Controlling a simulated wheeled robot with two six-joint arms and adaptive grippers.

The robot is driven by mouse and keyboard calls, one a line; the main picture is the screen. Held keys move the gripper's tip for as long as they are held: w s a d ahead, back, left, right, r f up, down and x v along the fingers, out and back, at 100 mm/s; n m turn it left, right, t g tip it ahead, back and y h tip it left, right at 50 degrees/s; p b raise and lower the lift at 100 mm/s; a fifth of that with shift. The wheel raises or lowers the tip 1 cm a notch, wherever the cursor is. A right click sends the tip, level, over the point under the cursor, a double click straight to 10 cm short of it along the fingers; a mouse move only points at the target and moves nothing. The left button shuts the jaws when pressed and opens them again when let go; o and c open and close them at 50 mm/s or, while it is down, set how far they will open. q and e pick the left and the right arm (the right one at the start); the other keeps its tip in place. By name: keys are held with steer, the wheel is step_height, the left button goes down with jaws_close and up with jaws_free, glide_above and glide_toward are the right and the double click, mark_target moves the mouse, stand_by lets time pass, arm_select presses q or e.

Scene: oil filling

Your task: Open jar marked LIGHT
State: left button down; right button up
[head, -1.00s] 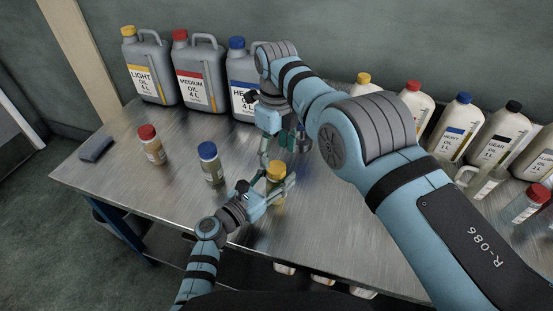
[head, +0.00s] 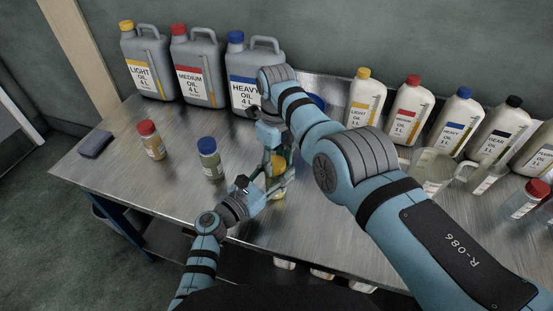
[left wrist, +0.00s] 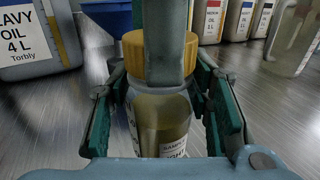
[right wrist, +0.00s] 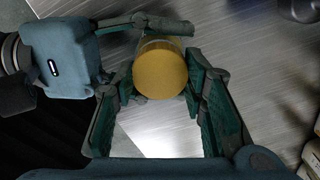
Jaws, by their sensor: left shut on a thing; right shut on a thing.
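The yellow-capped jar (head: 278,194) holds yellowish oil; part of its label shows in the left wrist view (left wrist: 160,120). My left gripper (head: 272,187) is shut on the jar body from the side, a finger on each side. My right gripper (head: 276,155) comes from above and is shut on the yellow cap (left wrist: 183,52). One of its fingers crosses in front of the cap in the left wrist view. The cap's round top shows between the right fingers in the right wrist view (right wrist: 160,74). I cannot tell whether the cap is loose from the jar.
A red-capped jar (head: 151,141) and a blue-capped jar (head: 210,160) stand to the left. Large cans (head: 200,75) line the back. Several oil bottles (head: 407,111) and a clear jug (head: 430,170) stand at right. A blue funnel (head: 317,101) is behind my right arm.

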steer(key=n, duration=0.6)
steer(key=shift+n, duration=0.4)
steer(key=o, duration=1.3)
steer(key=shift+r, duration=0.1)
step_height(320, 180, up, 4)
steer(key=shift+w+r, duration=0.1)
steer(key=shift+r, duration=0.1)
steer(key=shift+c, duration=0.3)
steer(key=shift+t, duration=0.3)
steer(key=r, duration=0.2)
steer(key=w+r, duration=0.1)
steer(key=r, duration=0.1)
steer(key=shift+w+d+r, duration=0.1)
steer(key=shift+d+r, duration=0.05)
steer(key=n, duration=0.2)
steer(key=s+n, duration=0.1)
steer(key=n, duration=0.1)
steer(key=f+n, duration=0.1)
steer(key=n, duration=0.1)
steer(key=shift+s+a, duration=0.2)
steer(key=shift+s, duration=0.05)
steer(key=shift+n, duration=0.3)
step_height(320, 180, down, 8)
steer(key=shift+w+r, duration=0.1)
steer(key=shift+r, duration=0.05)
